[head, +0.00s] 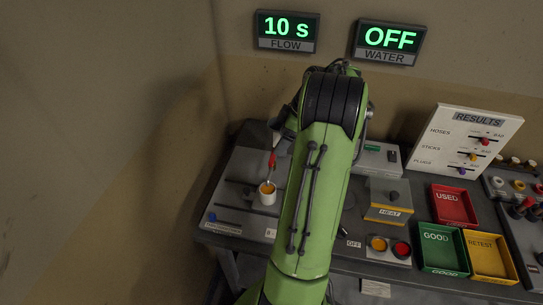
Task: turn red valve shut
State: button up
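I cannot make out a red valve for certain. A small red round part (528,202) shows on the dark unit at the right edge, but I cannot tell whether it is a valve. A slim red-handled tool (272,159) slants down left of my arm, its thin metal end at a white cup (267,194) with orange-brown contents. My green arm reaches up the middle and hides much of the bench behind it. The fingertips of my gripper are not clear, and I cannot tell whether they touch the red handle.
The wall displays read 10 s FLOW (287,31) and OFF WATER (388,42). A results board (463,143) stands at the back right. Red (454,205), green (443,248) and yellow (490,256) trays sit on the bench near a HEAT box (388,204).

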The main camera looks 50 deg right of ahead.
aim_at(272, 156)
jog(key=x, duration=0.7)
jog(key=shift+b, duration=0.35)
jog(key=shift+c, duration=0.3)
jog(key=c, duration=0.7)
